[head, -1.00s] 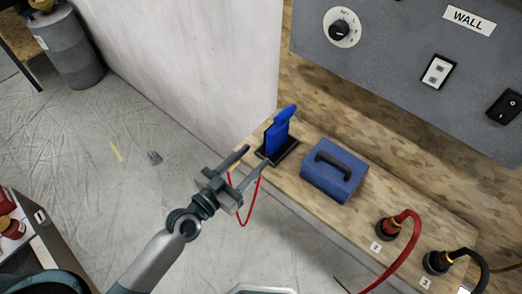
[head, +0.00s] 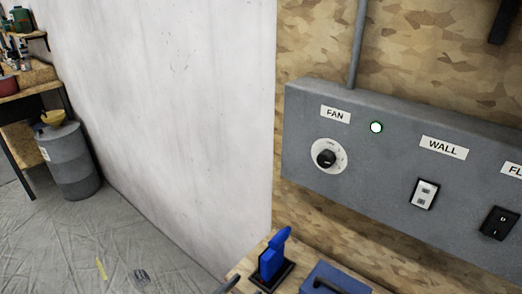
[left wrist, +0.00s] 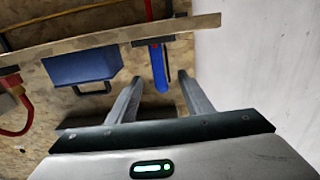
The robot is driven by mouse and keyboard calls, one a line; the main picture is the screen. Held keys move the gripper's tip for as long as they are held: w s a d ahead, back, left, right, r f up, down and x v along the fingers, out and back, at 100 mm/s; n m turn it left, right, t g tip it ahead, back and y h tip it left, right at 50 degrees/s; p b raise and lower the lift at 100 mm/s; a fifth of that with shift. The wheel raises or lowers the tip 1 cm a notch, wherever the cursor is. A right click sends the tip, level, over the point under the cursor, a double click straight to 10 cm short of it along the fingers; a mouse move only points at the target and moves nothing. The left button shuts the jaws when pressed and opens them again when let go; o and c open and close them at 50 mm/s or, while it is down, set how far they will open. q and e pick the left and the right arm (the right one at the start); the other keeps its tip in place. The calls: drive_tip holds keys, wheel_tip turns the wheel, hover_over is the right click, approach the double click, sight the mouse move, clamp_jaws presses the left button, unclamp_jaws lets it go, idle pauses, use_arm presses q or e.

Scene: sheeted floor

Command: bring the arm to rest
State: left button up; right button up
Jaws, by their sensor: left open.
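My left gripper shows in the left wrist view (left wrist: 160,76) with its two grey fingers spread apart and nothing between them. My right gripper is in neither view.
A blue case (head: 335,280) sits on the wooden shelf. Above is a grey panel (head: 380,160) with a FAN knob (head: 327,158), a lit green lamp (head: 376,127) and switches. A white wall (head: 170,120) stands left of it. A grey drum (head: 70,165) stands far left.

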use_arm(q)
drive_tip(key=s+a+f+g+y, duration=0.1)
drive_tip(key=s+f+g+y, duration=0.2)
drive_tip(key=s+f+g, duration=0.45)
drive_tip(key=s+a+f+n+g+y, duration=0.2)
drive_tip(key=s+a+n+y, duration=0.15)
drive_tip(key=s+a, duration=0.4)
drive_tip(key=s+a+f+n+g+y, duration=0.2)
drive_tip(key=s+a+f+y, duration=0.15)
drive_tip(key=s+a, duration=0.4)
wheel_tip(320, 180, down, 26)
drive_tip(key=d, duration=0.2)
drive_tip(key=s+a+f, duration=0.2)
drive_tip(key=s+f, duration=1.1)
drive_tip(key=f, duration=0.4)
drive_tip(key=shift+s+f+m, duration=0.2)
drive_tip(key=shift+s+m, duration=0.2)
drive_tip(key=shift+m, duration=0.05)
